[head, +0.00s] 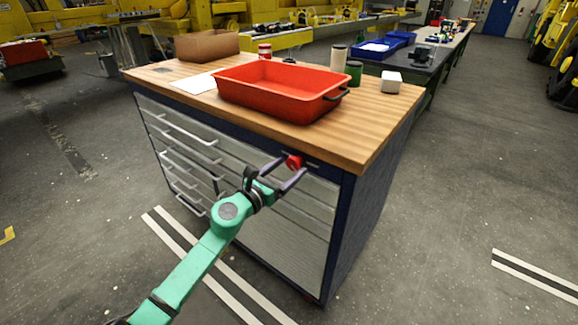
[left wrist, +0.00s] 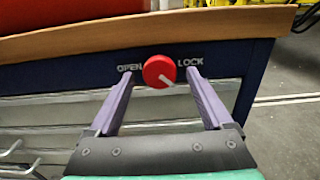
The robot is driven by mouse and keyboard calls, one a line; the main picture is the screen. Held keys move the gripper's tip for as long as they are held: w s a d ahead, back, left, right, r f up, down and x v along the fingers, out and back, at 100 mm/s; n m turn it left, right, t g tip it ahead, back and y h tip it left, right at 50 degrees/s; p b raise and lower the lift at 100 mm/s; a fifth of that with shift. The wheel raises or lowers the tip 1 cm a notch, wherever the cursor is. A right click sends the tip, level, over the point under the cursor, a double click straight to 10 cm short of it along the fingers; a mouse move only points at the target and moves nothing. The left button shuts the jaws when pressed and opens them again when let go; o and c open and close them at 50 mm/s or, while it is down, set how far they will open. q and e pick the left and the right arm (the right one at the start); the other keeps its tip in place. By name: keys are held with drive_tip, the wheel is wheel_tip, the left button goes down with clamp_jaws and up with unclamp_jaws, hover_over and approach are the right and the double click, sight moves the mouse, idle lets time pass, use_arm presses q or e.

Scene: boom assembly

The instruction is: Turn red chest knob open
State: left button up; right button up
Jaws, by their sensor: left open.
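The red chest knob (head: 293,161) sits on the dark blue upper strip of the chest (head: 345,230), just below the wooden top. In the left wrist view the round knob (left wrist: 159,70) lies between the words OPEN on its left and LOCK on its right. Its white mark points to the lower right. My left gripper (head: 291,166) is open, with one purple finger on each side of the knob. In the left wrist view the fingertips of my left gripper (left wrist: 160,72) show gaps to the knob on both sides. My right gripper is not in view.
A red tray (head: 285,90), a cardboard box (head: 208,45), several cans and a small white box (head: 390,82) stand on the wooden top. Drawers with handles (head: 185,130) fill the chest front.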

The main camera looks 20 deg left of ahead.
use_arm(q)
drive_tip(key=shift+w+d, duration=0.15)
drive_tip(key=shift+w, duration=0.15)
drive_tip(key=shift+c, duration=1.2)
clamp_jaws()
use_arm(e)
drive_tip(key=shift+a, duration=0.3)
